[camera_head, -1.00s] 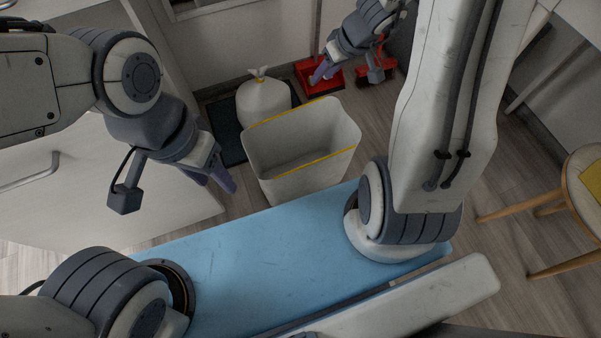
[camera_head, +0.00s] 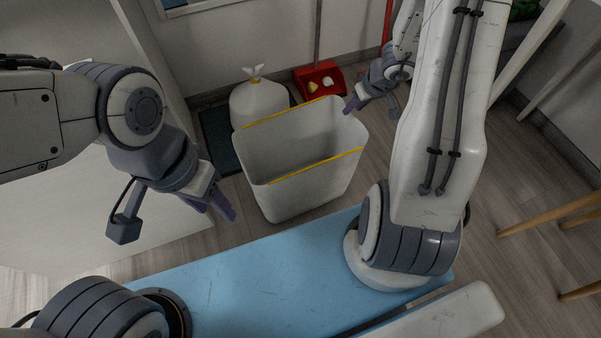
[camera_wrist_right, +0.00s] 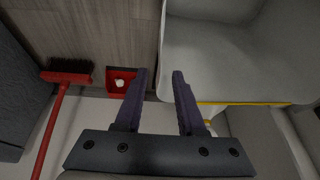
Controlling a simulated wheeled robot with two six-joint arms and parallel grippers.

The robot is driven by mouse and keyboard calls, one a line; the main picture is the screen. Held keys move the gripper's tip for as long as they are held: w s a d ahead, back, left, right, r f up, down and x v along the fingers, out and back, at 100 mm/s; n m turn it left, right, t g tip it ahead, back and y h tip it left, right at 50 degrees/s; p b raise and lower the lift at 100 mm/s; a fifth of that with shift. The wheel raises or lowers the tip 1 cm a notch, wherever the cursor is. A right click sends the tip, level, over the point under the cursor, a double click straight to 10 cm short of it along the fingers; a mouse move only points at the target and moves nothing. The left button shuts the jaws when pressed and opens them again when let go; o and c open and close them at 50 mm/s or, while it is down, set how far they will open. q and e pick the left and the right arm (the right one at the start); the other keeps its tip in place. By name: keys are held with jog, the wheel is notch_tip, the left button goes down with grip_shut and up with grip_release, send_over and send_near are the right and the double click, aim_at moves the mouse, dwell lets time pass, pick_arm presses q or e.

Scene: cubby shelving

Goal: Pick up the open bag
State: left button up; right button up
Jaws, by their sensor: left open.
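The open bag (camera_head: 312,190) is pale grey-white with yellow drawstring strips along its rim. It stands upright on the floor in the middle of the head view, mouth up, and its wall and rim also show in the right wrist view (camera_wrist_right: 210,70). My right gripper (camera_head: 352,106) is at the bag's far right corner. In the right wrist view its dark fingers (camera_wrist_right: 159,78) are spread with nothing between them, one on each side of the bag's edge in the picture; contact is unclear. My left gripper (camera_head: 222,206) is open and empty, left of the bag and apart from it.
A tied white bag (camera_head: 258,101) stands behind the open bag on a dark mat (camera_head: 217,140). A red dustpan (camera_head: 312,76) with small pieces in it lies by the back wall. A red broom (camera_wrist_right: 66,72) shows in the right wrist view. Wooden legs (camera_head: 550,216) stand at right.

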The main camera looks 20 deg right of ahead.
jog(key=b+x, duration=0.1)
jog(key=x, duration=0.2)
jog(key=shift+f, duration=0.4)
grip_shut()
dwell(1.1)
